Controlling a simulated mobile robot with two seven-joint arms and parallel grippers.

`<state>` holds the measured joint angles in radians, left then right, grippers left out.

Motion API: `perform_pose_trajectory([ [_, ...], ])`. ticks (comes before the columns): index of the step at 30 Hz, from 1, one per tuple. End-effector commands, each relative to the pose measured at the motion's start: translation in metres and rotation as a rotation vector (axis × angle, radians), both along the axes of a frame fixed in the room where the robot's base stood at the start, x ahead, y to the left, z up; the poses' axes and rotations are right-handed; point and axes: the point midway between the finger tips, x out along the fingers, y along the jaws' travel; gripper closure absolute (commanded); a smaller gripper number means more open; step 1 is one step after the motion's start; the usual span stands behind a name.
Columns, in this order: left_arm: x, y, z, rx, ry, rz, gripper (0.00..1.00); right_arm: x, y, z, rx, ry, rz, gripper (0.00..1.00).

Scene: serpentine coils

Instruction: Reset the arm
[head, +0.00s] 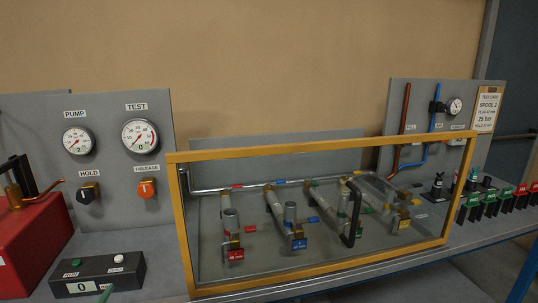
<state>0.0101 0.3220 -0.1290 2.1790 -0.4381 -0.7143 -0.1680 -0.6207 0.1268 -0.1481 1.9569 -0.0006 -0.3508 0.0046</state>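Neither of my grippers nor either arm shows in the head view. The task names only the arm, so no task object can be pointed out. A serpentine pipe coil (236,187) lies behind a yellow-framed clear guard (310,151) on the grey bench. Its short upright pipe ends carry red, blue, green and yellow tags.
A panel at left holds a PUMP gauge (78,141), TEST gauge (140,135) and two knobs. A red box (30,240) and black control box (98,274) stand before it. A second panel (425,118) and several coloured fittings (490,204) are at right.

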Motion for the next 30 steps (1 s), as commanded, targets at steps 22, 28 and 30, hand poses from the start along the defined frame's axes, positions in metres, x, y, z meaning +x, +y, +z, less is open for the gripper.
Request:
perform_pose_trajectory([
  [22,-0.244,-0.095,-0.276,-0.771,0.555,0.028,0.26,0.002,0.0,0.001,0.001,-0.005,0.0,0.26],
  [28,-0.256,-0.098,-0.281,-0.801,0.569,0.042,0.26,0.002,0.0,0.0,0.001,-0.003,0.0,0.26],
  [30,-0.256,-0.098,-0.281,-0.801,0.569,0.042,0.26,0.002,0.0,0.0,0.001,-0.003,0.0,0.26],
])
